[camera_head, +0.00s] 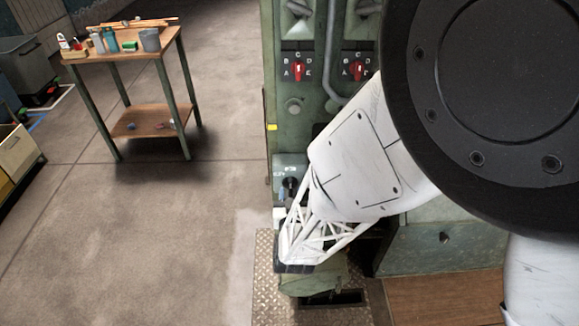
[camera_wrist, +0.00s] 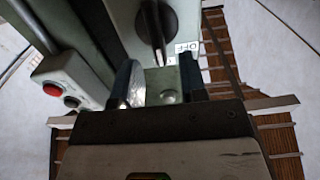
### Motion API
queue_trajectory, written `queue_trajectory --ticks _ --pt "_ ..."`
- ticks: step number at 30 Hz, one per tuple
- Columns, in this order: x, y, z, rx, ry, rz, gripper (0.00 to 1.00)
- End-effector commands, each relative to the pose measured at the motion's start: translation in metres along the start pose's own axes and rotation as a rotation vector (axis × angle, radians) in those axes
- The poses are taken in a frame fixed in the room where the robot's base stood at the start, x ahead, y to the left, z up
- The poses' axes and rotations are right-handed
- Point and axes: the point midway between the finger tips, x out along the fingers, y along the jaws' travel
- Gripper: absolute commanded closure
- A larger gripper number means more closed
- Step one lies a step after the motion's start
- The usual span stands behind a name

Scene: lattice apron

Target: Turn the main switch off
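The main switch is a dark round rotary knob (camera_wrist: 155,18) with a raised grip bar, at the top middle of the wrist view. A small white label reading OFF (camera_wrist: 186,47), upside down in the picture, sits beside it. In the head view the dark knob (camera_head: 290,185) shows on a grey-green box at the machine's left edge. My gripper (camera_wrist: 157,60) has its two dark fingers apart, with nothing held between them. The knob's bar lies ahead of the gap; I cannot tell whether the fingers touch it. In the head view my fingers cannot be made out clearly.
A box with a red button (camera_wrist: 52,89) and a dark button (camera_wrist: 72,102) stands left of my fingers. Two red selector switches (camera_head: 298,71) sit higher on the green machine (camera_head: 310,112). A wooden table (camera_head: 125,52) with bottles stands far left. Floor between is clear.

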Motion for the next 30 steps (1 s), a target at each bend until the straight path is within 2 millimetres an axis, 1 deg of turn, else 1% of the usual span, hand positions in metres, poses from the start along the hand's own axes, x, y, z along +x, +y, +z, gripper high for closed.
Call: queue_trajectory --ticks 3,7,12,19,24,27,30 --pt "0.013 0.001 0.001 0.000 -0.001 0.002 0.61" --pt "0.022 0.000 0.001 0.000 -0.001 0.001 0.61" --pt "0.026 0.000 0.000 0.000 0.000 0.000 0.61" --pt "0.026 0.000 0.000 0.000 0.000 0.000 0.61" --pt "0.026 0.000 0.000 0.000 -0.001 0.000 0.87" --pt "0.026 0.000 0.000 0.000 -0.001 0.000 1.00" --pt "0.026 0.000 0.000 0.000 -0.001 0.000 1.00"
